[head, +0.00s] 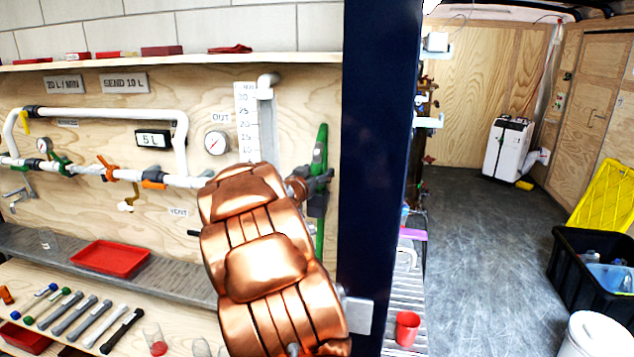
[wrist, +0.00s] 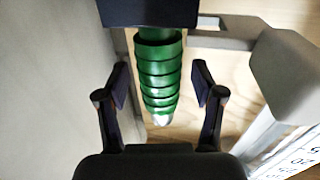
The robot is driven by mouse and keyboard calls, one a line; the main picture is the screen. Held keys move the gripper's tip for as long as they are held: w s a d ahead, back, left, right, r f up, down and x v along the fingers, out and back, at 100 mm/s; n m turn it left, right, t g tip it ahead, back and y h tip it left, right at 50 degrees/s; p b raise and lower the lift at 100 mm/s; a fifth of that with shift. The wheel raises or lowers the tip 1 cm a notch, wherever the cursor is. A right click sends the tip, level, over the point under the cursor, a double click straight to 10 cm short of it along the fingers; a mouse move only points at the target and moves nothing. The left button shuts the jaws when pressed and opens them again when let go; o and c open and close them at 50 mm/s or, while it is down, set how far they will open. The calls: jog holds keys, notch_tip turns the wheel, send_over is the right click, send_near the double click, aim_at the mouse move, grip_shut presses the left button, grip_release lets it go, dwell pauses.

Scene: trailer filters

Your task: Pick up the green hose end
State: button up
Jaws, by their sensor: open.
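The green hose end (wrist: 158,75) is a ribbed green piece with a pale tip, seen between the two fingers in the wrist view. In the head view the green hose (head: 321,148) stands upright on the wood panel, right of the scale, partly hidden by my gripper. My gripper (wrist: 161,73) is open, with one dark finger on each side of the hose end and a visible gap on both sides. In the head view my gripper (head: 318,184) is at the hose, and its fingers are hard to make out there.
A dark blue post (head: 375,150) stands close to the right of the hose. White pipes and a gauge (head: 216,142) are on the panel to the left. A white scale (head: 246,120) is just left of the hose. A red tray (head: 110,258) sits on the lower shelf.

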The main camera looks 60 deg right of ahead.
grip_shut()
dwell(0.5)
